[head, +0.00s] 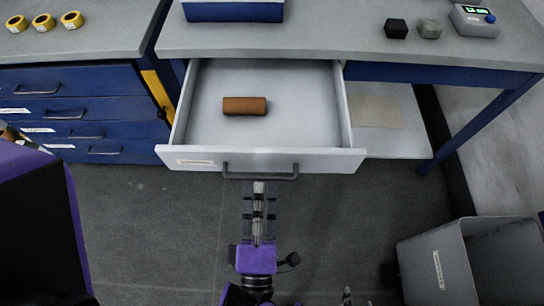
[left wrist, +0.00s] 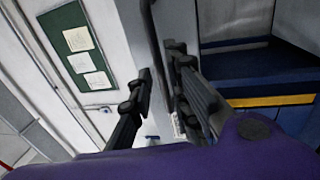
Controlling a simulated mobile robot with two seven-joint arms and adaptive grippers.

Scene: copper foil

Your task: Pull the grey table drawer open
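The grey table drawer (head: 326,158) stands pulled well out from under the grey-topped table in the head view. Its dark bar handle (head: 262,176) runs along the front and also shows in the left wrist view (left wrist: 151,32). My left gripper (head: 259,186) reaches up from below to the middle of the handle. In the left wrist view its two dark fingers stand close on either side of the bar, and it looks shut on it. The exact finger contact is partly hidden.
A brown block (head: 245,106) lies inside the drawer. A blue drawer cabinet (head: 82,112) stands left of it, a table leg (head: 470,128) and a grey bin (head: 434,266) to the right. The floor (head: 150,225) in front is mostly clear.

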